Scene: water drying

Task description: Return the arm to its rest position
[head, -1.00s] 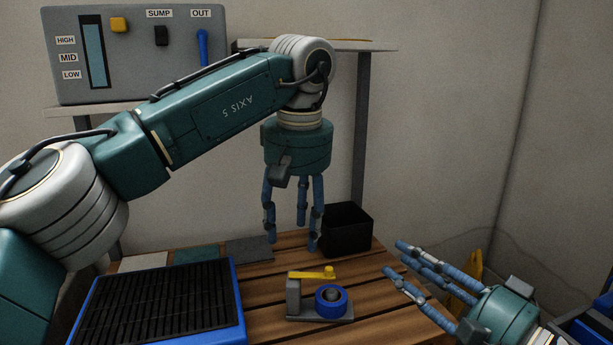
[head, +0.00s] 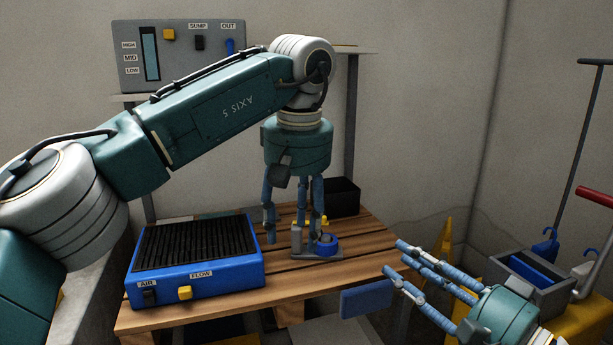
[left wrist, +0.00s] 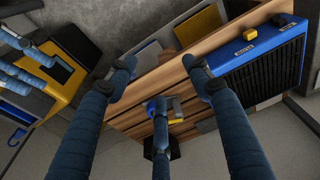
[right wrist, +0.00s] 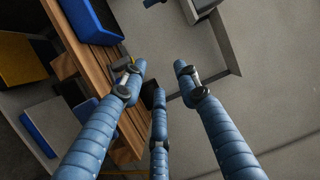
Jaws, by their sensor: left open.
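My left gripper (head: 293,235) hangs fingers-down in the head view, its arm crossing from the left. Its fingers are spread and empty, in line with the small grey fixture with a blue ring (head: 324,246), partly hiding it. I cannot tell the gap between them. In the left wrist view the fingers are apart, with the fixture (left wrist: 174,108) beyond them. My right gripper (head: 394,258) is at the lower right of the head view, pointing left near the table's right edge. Its fingers are spread and empty in the right wrist view (right wrist: 163,85).
A slatted wooden table (head: 290,283) bears a blue box with a black grille (head: 225,283) and a black bin (head: 343,197). A labelled panel (head: 183,72) stands on a shelf behind. A mop bucket (head: 553,298) and yellow sign (head: 444,240) are at the right.

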